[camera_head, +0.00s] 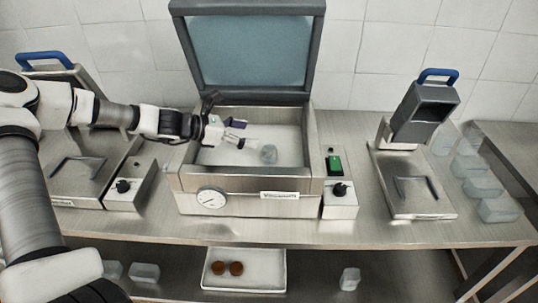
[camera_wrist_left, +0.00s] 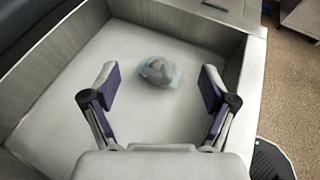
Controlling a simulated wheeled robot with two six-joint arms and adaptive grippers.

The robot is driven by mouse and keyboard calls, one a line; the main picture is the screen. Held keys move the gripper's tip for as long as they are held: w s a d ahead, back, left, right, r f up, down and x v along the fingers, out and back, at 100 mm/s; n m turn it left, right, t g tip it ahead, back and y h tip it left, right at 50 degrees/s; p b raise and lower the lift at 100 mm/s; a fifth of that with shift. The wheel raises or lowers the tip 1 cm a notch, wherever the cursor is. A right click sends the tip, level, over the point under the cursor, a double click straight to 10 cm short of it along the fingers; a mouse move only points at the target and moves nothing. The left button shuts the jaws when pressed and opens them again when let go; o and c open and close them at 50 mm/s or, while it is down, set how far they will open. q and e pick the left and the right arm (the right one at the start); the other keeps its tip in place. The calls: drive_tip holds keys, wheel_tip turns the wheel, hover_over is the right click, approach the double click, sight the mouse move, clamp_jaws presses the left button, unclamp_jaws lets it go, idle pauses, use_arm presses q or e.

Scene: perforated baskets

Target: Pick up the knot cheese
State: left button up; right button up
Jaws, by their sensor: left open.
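The knot cheese seems to be the small pale grey, clear-wrapped lump (camera_head: 268,154) on the floor of the open steel chamber (camera_head: 250,204). It also shows in the left wrist view (camera_wrist_left: 157,71), beyond the fingertips and roughly midway between them. My left gripper (camera_head: 238,134) reaches into the chamber from the left, with the lump just to its right. In the left wrist view my left gripper (camera_wrist_left: 160,80) is open and empty, its purple-padded fingers wide apart. The lump is apart from both fingers. My right gripper is not in view.
The chamber's walls surround the lump, and its lid (camera_head: 250,50) stands raised behind. A sealer with a blue handle (camera_head: 418,140) stands to the right, with several clear tubs (camera_head: 480,188) beyond it. A tray (camera_head: 245,284) with two brown round items sits on the lower shelf.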

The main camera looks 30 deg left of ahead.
sight(264, 150)
use_arm(q)
drive_tip(key=f+b, duration=0.3)
drive_tip(key=f, duration=0.2)
drive_tip(key=shift+w+f+b, duration=0.1)
drive_tip(key=shift+w+b, duration=0.1)
drive_tip(key=shift+b, duration=0.15)
drive_tip(key=shift+b+x, duration=0.75)
drive_tip(key=shift+b, duration=0.3)
drive_tip(key=shift+w+d, duration=0.2)
drive_tip(key=shift+d, duration=0.1)
drive_tip(key=b+x, duration=0.1)
drive_tip(key=x, duration=0.3)
drive_tip(key=shift+w+f+b, duration=0.2)
drive_tip(key=shift+f+b, duration=0.15)
drive_tip(key=shift+f, duration=0.2)
drive_tip(key=shift+w+d, duration=0.25)
drive_tip(key=shift+s+r, duration=0.1)
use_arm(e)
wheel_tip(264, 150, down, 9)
use_arm(q)
drive_tip(key=c, duration=1.4)
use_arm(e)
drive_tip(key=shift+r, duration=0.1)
